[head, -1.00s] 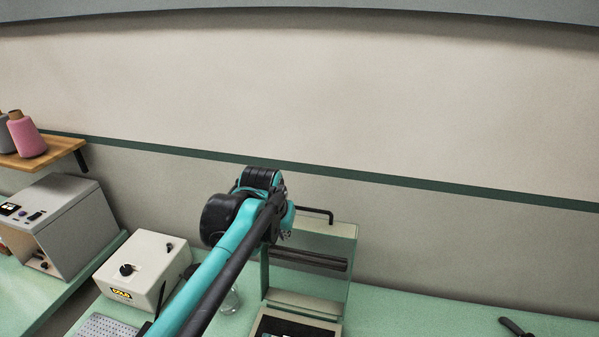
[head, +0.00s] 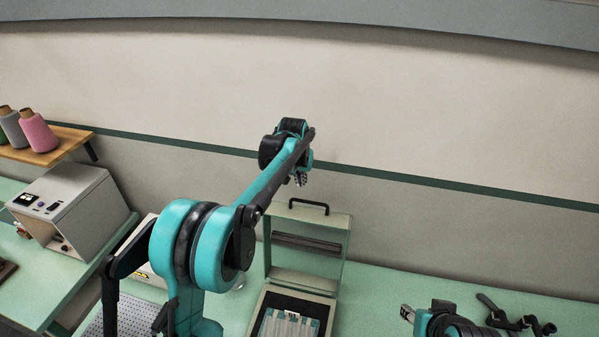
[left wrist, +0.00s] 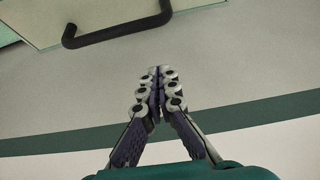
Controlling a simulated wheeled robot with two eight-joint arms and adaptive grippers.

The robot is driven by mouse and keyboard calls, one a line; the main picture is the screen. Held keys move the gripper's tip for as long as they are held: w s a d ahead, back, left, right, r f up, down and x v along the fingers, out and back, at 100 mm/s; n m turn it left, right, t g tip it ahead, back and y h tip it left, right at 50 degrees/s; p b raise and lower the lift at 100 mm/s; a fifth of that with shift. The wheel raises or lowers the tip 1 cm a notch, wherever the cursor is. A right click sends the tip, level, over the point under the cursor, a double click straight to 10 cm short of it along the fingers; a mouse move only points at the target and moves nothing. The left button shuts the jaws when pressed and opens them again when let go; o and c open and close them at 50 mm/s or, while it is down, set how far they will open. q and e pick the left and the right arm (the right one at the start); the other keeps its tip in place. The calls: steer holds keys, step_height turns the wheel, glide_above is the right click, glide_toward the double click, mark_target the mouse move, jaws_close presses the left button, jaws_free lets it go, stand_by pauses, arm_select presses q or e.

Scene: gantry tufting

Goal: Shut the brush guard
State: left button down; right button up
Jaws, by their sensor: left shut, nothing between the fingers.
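The brush guard (head: 337,250) is a clear panel in a pale frame, standing upright at the back of a low box (head: 256,306). A black bar handle (head: 310,206) is on its top edge, and the handle also shows in the left wrist view (left wrist: 118,33). My left gripper (head: 300,181) is above and slightly left of the handle, apart from it. In the left wrist view its fingertips (left wrist: 156,75) are together and empty. My right gripper (head: 407,313) shows at the lower right, well away from the guard; its finger gap is too small to tell.
Pale strips (head: 290,326) lie in the box. My left arm partly hides a white control box (head: 152,275). A grey machine (head: 75,215) stands at left, below a wooden shelf (head: 70,139) with yarn cones (head: 38,133).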

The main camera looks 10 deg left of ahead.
arm_select(q)
steer(key=s+f, duration=0.1)
steer(key=s+f+p, duration=0.1)
steer(key=s, duration=0.1)
steer(key=shift+s, duration=0.3)
steer(key=shift+w+a+f, duration=0.1)
steer(key=shift+w+f, duration=0.05)
steer(key=shift+w, duration=0.1)
steer(key=shift+s, duration=0.15)
